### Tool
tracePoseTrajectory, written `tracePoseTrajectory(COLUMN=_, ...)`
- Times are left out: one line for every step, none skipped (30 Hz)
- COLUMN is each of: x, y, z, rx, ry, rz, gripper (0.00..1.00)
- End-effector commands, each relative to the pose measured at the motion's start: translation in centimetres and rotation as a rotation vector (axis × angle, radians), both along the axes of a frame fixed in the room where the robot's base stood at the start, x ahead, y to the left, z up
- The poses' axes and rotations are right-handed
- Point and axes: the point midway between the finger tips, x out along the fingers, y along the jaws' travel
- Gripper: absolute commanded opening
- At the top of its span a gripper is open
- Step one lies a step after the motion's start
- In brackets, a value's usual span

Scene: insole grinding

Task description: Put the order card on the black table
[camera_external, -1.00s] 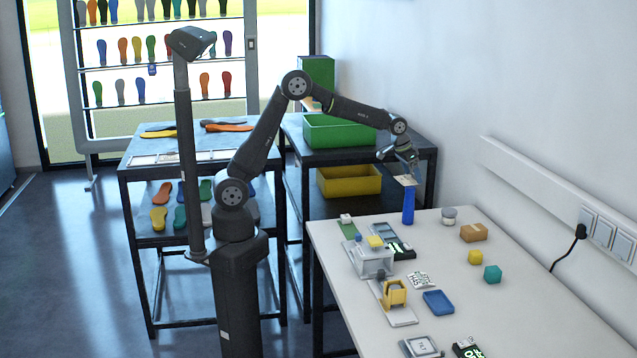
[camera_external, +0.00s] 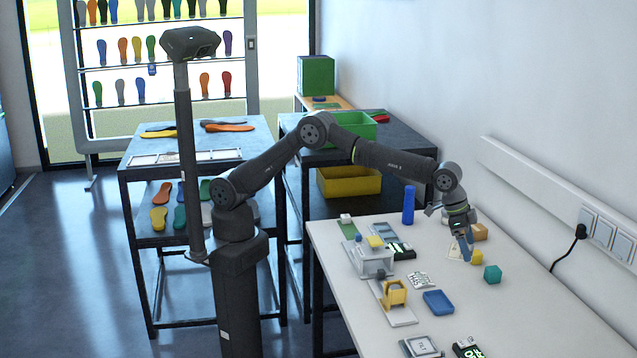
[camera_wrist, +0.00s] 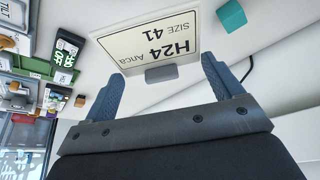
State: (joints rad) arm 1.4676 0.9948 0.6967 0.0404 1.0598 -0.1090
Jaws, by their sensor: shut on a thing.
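The order card (camera_wrist: 150,38) is cream with a dark border and reads "H24 SIZE 41", upside down in the wrist view. A grey block (camera_wrist: 160,74) sits at its near edge, between my blue fingertips. In the external view my gripper (camera_external: 464,256) is shut on the card and points down over the white table's far right part. A pale piece of the card (camera_external: 454,253) shows beside the fingers. I cannot tell its exact height. A black table (camera_external: 150,170) with insoles stands at the back left. Another dark table (camera_external: 400,155) stands right of it.
A green crate (camera_external: 355,127) stands on the right dark table. The wall is close on the right.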

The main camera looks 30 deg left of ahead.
Motion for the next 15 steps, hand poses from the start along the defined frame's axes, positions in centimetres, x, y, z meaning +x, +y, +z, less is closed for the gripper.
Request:
tracePoseTrajectory(x=-3.0, y=-0.8, z=-0.3, rx=0.0, ry=0.0, rz=-0.036, gripper=0.64)
tracePoseTrajectory(x=-4.5, y=-1.2, z=-0.3, rx=0.0, ry=0.0, rz=-0.053, gripper=0.64)
tracePoseTrajectory(x=-6.4, y=-1.6, z=-0.4, rx=0.0, ry=-0.001, rz=-0.075, gripper=0.64)
tracePoseTrajectory(x=-7.9, y=-1.9, z=-0.5, rx=0.0, ry=0.0, rz=-0.092, gripper=0.64)
tracePoseTrajectory(x=-9.0, y=-2.1, z=-0.5, rx=0.0, ry=0.0, rz=-0.105, gripper=0.64)
tracePoseTrajectory(x=-10.5, y=-2.3, z=-0.5, rx=-0.001, ry=-0.001, rz=-0.121, gripper=0.64)
tracePoseTrajectory(x=-11.5, y=-2.5, z=-0.6, rx=0.0, ry=0.0, rz=-0.133, gripper=0.64)
tracePoseTrajectory(x=-12.4, y=-2.5, z=-0.7, rx=0.0, ry=-0.001, rz=-0.143, gripper=0.64)
tracePoseTrajectory(x=-13.5, y=-2.7, z=-0.7, rx=0.0, ry=0.0, rz=-0.155, gripper=0.64)
tracePoseTrajectory(x=-14.3, y=-2.7, z=-0.8, rx=0.0, ry=0.0, rz=-0.163, gripper=0.64)
tracePoseTrajectory(x=-14.9, y=-2.8, z=-0.8, rx=0.0, ry=0.0, rz=-0.17, gripper=0.64)
tracePoseTrajectory(x=-15.8, y=-2.9, z=-0.8, rx=-0.001, ry=0.0, rz=-0.18, gripper=0.64)
tracePoseTrajectory(x=-16.4, y=-2.9, z=-0.9, rx=-0.001, ry=0.0, rz=-0.186, gripper=0.64)
tracePoseTrajectory(x=-17.0, y=-2.9, z=-0.9, rx=-0.001, ry=0.0, rz=-0.193, gripper=0.64)
tracePoseTrajectory(x=-17.7, y=-3.0, z=-1.0, rx=0.0, ry=-0.001, rz=-0.2, gripper=0.64)
